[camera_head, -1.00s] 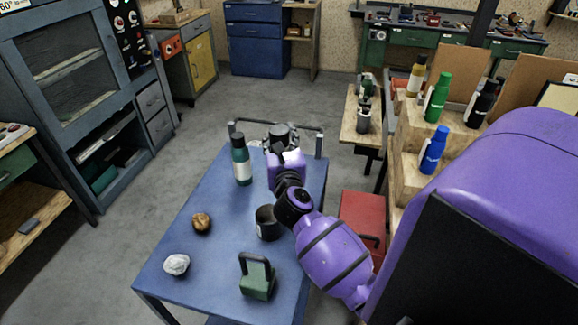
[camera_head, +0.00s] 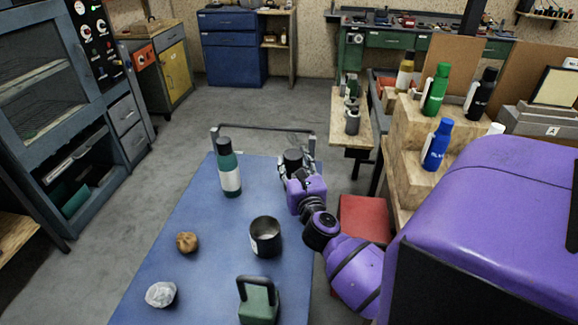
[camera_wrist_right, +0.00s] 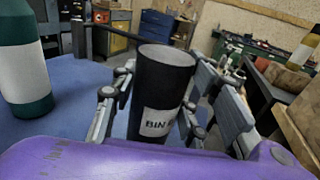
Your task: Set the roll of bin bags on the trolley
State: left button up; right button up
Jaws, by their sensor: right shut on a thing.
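The roll of bin bags is a black cylinder with a white label, seen upright in the right wrist view (camera_wrist_right: 163,90); its dark top shows in the head view (camera_head: 293,158). My right gripper (camera_head: 298,172) is shut on it, with fingers on both sides in the wrist view (camera_wrist_right: 150,112). The trolley (camera_head: 200,225) has a blue top and a dark rail handle at its far end. The roll is at the trolley's far right, near the handle. The gripper hides its base, so I cannot tell whether it touches the top. My left gripper is not in view.
On the trolley are a green bottle (camera_head: 229,170), a dark mug (camera_head: 265,237), a brown lump (camera_head: 187,242), a crumpled pale lump (camera_head: 161,294) and a green handled block (camera_head: 258,301). A wooden stepped stand with bottles (camera_head: 410,150) and a red box (camera_head: 363,218) are at right.

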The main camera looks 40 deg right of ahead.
jog(key=shift+w, duration=0.1)
jog(key=o, duration=1.4)
jog(key=shift+c, duration=0.2)
jog(key=shift+r, duration=0.25)
jog(key=v, duration=1.1)
jog(key=shift+f+b, duration=0.15)
jog(key=shift+b, duration=0.25)
jog(key=shift+s+a, duration=0.25)
jog(key=shift+s, duration=0.25)
